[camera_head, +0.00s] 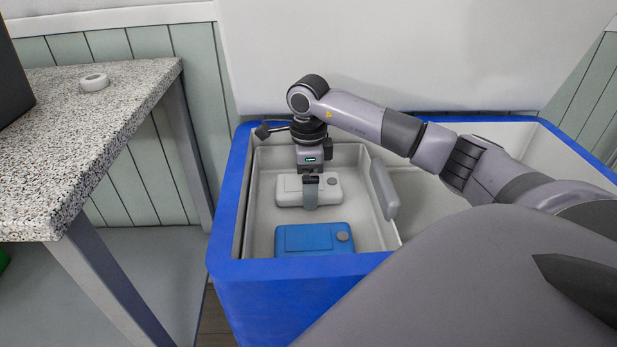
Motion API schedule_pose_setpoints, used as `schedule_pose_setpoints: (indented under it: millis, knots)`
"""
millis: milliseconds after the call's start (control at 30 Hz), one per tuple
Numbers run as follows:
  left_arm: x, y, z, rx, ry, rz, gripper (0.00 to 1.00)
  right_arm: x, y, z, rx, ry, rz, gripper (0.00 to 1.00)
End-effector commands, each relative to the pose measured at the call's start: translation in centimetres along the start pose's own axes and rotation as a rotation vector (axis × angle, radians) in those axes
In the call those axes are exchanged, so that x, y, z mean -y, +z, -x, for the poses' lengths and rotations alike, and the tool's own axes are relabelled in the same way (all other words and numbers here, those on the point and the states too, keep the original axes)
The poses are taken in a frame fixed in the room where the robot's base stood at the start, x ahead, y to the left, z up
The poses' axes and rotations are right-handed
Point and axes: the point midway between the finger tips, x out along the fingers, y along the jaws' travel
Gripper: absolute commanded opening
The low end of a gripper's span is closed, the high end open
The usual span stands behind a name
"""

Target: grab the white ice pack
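The white ice pack (293,191) lies in the light-grey tray (262,162) at the left of the blue-rimmed cooler. It has a round cap at its right end. My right gripper (311,194) points down over the middle of this pack. One finger shows in front of the pack's near side; the far finger is hidden, so I cannot tell whether the gripper is closed on it. A blue ice pack (315,239) lies in the same tray, nearer the front. My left gripper is out of view.
The blue-rimmed cooler (228,207) surrounds the tray, with an open compartment to the right. A grey divider-like piece (384,189) stands at the tray's right wall. A speckled table (75,150) with a small white ring (94,82) stands at left.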

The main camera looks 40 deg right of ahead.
Motion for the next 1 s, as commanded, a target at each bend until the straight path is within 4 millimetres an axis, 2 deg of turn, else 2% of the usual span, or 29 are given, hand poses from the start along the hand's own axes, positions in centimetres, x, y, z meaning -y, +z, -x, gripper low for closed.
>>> schedule_pose_setpoints:
  millis: [100,267,300,567,767,1000]
  knots:
    - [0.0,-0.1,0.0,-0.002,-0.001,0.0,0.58,0.0,0.0,0.1,0.001,-0.001,0.0,1.0]
    - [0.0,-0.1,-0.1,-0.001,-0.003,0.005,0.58,0.0,0.0,0.1,0.0,-0.001,0.0,0.48]
    - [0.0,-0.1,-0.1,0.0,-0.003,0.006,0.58,0.0,0.0,0.2,0.002,-0.002,0.0,0.44]
    - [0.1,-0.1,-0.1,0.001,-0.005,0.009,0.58,0.1,0.0,0.6,0.002,-0.003,-0.001,0.44]
    - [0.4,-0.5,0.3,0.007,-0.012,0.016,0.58,0.1,0.1,4.0,0.005,-0.007,-0.001,0.44]
    - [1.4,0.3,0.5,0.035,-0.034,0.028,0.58,0.1,0.1,8.5,0.003,-0.005,0.0,0.44]
